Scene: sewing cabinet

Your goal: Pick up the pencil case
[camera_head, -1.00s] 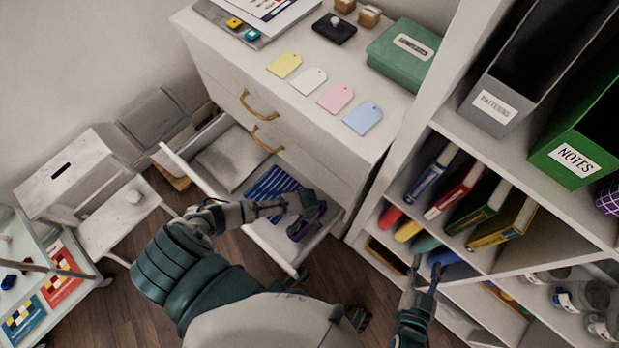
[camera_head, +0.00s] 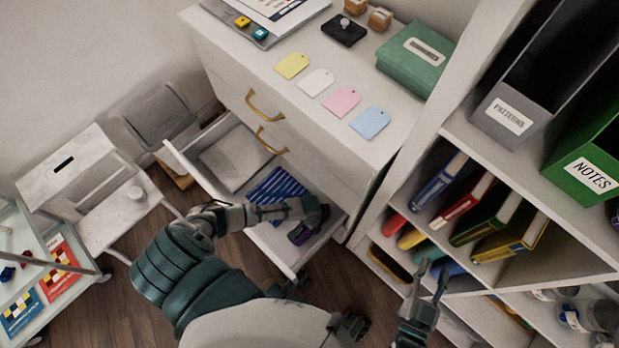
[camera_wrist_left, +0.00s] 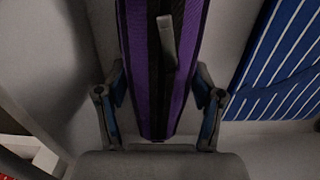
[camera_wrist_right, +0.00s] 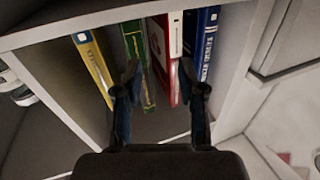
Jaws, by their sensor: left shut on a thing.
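The pencil case (camera_head: 302,235) is purple with a black stripe and lies in the right part of the open drawer. In the left wrist view the purple case (camera_wrist_left: 183,95) runs up between the fingers, with a grey zip pull on its stripe. My left gripper (camera_head: 318,214) is over the drawer and shut on the case; in its wrist view the fingers (camera_wrist_left: 160,112) touch both sides. The arm hides part of the case in the head view. My right gripper (camera_head: 432,272) is open and empty in front of the shelf; its spread fingers (camera_wrist_right: 160,75) show in its wrist view.
The open drawer (camera_head: 200,178) also holds blue striped cloth (camera_head: 275,188) beside the case and a pale grey item. The shelf unit (camera_head: 525,150) with binders (camera_head: 465,200) stands close at right. A white step stool (camera_head: 85,185) stands at left.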

